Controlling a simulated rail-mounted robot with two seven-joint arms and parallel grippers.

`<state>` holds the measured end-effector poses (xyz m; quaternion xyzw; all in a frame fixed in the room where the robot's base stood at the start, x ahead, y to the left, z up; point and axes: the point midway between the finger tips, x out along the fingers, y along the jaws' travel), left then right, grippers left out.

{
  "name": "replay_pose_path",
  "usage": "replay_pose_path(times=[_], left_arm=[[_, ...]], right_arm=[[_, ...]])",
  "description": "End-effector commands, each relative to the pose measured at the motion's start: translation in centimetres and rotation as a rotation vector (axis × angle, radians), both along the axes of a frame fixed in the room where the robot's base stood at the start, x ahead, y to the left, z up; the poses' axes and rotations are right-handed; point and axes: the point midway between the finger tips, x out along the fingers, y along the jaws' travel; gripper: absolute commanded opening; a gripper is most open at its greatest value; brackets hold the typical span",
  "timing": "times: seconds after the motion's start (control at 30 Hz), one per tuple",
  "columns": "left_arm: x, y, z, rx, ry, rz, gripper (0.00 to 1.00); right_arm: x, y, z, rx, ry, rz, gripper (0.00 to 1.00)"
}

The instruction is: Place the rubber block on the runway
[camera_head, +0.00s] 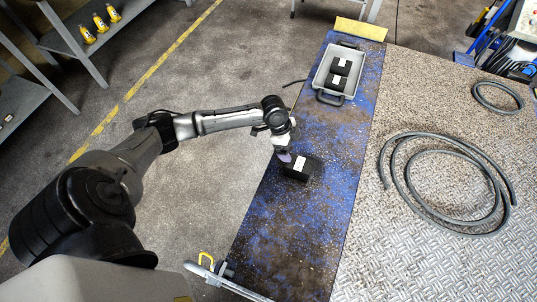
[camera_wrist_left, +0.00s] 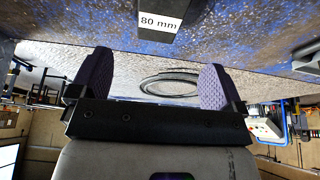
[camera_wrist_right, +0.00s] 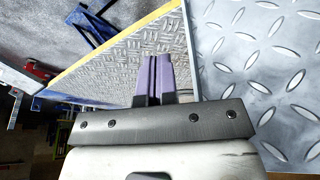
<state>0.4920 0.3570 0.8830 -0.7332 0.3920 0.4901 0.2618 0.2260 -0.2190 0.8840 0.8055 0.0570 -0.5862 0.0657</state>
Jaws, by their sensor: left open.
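A black rubber block (camera_head: 301,169) with a white label sits on the worn blue runway (camera_head: 290,230). In the left wrist view the block (camera_wrist_left: 158,30) shows at the top edge, its label reading "80 mm". My left gripper (camera_head: 284,155) is at the block's upper left in the head view. In the left wrist view its purple fingers (camera_wrist_left: 153,84) are wide apart with nothing between them, and the block is outside them. My right gripper (camera_wrist_right: 157,78) shows only in its wrist view, with its fingers close together and nothing visible between them.
A grey tray (camera_head: 325,79) with two black labelled blocks stands at the runway's far end, before a yellow strip (camera_head: 361,28). Hose coils (camera_head: 448,190) lie on the tread plate (camera_head: 410,265) at right. A metal handle (camera_head: 232,284) is at the near end.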

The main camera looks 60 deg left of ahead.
Motion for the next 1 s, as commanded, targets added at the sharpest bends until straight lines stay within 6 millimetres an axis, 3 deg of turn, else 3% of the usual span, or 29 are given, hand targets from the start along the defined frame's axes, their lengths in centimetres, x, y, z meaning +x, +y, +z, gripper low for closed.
replay_pose_path(times=[0.13, 0.23, 0.4, 0.53, 0.63, 0.8, 1.0], left_arm=[[-0.8, -1.2, -0.7, -0.003, 0.008, -0.007, 0.95], [-3.2, -4.5, -2.3, -0.007, 0.025, -0.013, 0.95], [-10.2, -12.1, -4.7, -0.016, 0.04, 0.062, 0.95], [-15.5, -15.4, -4.3, -0.016, 0.038, 0.223, 0.95], [-19.0, -16.1, -3.3, -0.006, 0.04, 0.38, 0.95], [-23.5, -15.4, -1.4, 0.03, 0.047, 0.631, 0.95], [-26.3, -14.1, -0.1, 0.068, 0.053, 0.794, 0.95]], right_arm=[[0.0, 0.1, 0.0, 0.002, 0.0, -0.001, 0.0], [0.0, 0.2, 0.0, 0.006, 0.0, -0.004, 0.0], [0.1, 0.4, 0.0, 0.014, -0.001, -0.009, 0.0], [0.0, 0.4, 0.1, 0.014, -0.001, -0.009, 0.0], [0.0, 0.3, 0.0, 0.011, 0.001, -0.007, 0.0], [0.0, 0.2, 0.0, 0.007, 0.0, -0.004, 0.0], [0.0, -0.1, 0.0, -0.002, 0.001, 0.002, 0.0]])
